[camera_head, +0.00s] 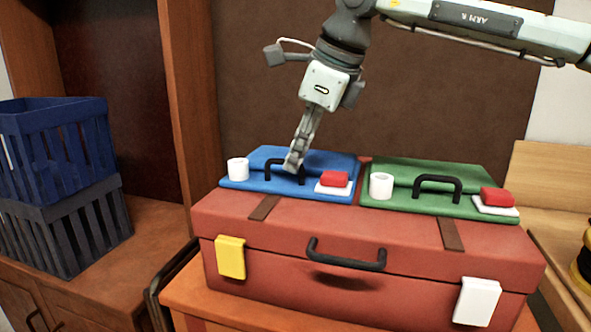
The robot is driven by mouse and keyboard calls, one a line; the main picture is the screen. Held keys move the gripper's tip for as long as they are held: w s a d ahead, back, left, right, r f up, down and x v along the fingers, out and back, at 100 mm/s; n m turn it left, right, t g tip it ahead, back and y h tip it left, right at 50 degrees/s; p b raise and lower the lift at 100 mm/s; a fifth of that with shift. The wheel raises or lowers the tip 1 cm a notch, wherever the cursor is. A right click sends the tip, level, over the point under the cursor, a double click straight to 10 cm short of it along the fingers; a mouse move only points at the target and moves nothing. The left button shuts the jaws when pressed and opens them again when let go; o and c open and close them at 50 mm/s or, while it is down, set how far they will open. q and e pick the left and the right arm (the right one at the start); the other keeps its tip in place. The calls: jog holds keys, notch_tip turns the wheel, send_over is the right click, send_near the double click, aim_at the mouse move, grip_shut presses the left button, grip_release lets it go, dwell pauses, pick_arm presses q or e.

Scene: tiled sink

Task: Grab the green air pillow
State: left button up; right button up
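The green air pillow (425,202) is a flat green case-like thing with a black handle (437,184), lying on the right half of the red suitcase (300,240). A similar blue one (262,158) with a black handle lies beside it on the left half. My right gripper (294,163) points down over the blue one, with its fingertips at or just in front of that handle. I cannot tell whether it touches the handle or how far the fingers are apart. It is to the left of the green air pillow. My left gripper is out of view.
White rolls (381,186) and red blocks on white pads (495,208) lie on both pieces. The suitcase sits on a wooden table (185,290). Blue and grey crates (50,190) are stacked at the left. A yellow and black object is at the right edge.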

jog(key=shift+x, duration=1.25)
grip_shut()
jog(key=shift+r, duration=0.1)
jog(key=shift+w+r, duration=0.1)
jog(key=shift+r, duration=0.05)
